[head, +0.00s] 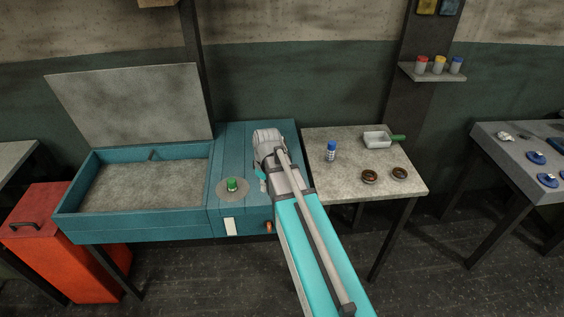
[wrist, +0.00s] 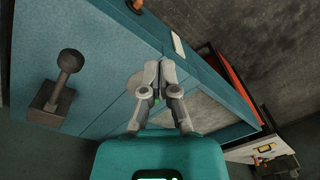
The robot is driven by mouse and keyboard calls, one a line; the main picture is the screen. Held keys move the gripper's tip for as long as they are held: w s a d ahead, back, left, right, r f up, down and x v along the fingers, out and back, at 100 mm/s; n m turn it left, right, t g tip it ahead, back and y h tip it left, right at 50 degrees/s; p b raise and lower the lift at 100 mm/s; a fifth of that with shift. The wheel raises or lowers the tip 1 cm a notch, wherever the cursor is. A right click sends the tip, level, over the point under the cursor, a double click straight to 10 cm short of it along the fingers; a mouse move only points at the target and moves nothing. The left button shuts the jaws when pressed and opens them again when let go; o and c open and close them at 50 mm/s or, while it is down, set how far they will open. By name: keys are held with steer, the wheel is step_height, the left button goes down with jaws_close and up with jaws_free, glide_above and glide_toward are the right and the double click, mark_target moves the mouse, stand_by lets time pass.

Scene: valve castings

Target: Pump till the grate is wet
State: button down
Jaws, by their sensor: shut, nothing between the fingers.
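The grate appears to be the mottled grey surface (head: 140,187) inside the teal basin; no standing water or shine shows on it. Part of it shows in the wrist view (wrist: 203,113). A green-capped button or plunger (head: 232,184) stands on a round grey plate (head: 222,194) right of the basin. My gripper (wrist: 158,66) is shut and empty above the teal top. In the head view my arm covers part of the bench; contact with the cap cannot be told.
A dark ball-topped lever (wrist: 69,62) stands on the bench in the wrist view. An orange knob (head: 268,227) sticks out in front. A raised lid (head: 135,105) stands behind the basin. A side table (head: 345,185) holds a bottle, a scoop and two brown rings.

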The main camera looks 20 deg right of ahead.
steer(key=w+d+r+n+p, duration=0.3)
steer(key=w+d+n, duration=0.1)
steer(key=w+d, duration=0.2)
steer(key=w+d+r+n+y+p, duration=0.1)
steer(key=w+d+r+n+p, duration=0.2)
steer(key=w+d, duration=0.4)
steer(key=shift+w+d+r+n+t, duration=0.2)
steer(key=shift+d+r+n+t, duration=0.15)
steer(key=shift+d+n, duration=0.6)
steer(key=shift+f, duration=0.15)
steer(key=f+b, duration=0.4)
steer(key=a+f+b, duration=0.1)
steer(key=f+b, duration=0.4)
steer(key=w+a+f+b, duration=0.1)
steer(key=f+b, duration=0.3)
steer(key=b, duration=0.1)
steer(key=shift+a+f, duration=0.15)
steer(key=shift+a, duration=0.1)
steer(key=shift+s+d+f, duration=0.1)
steer(key=shift+s+d, duration=0.05)
steer(key=shift+d, duration=0.05)
steer(key=shift+f, duration=0.1)
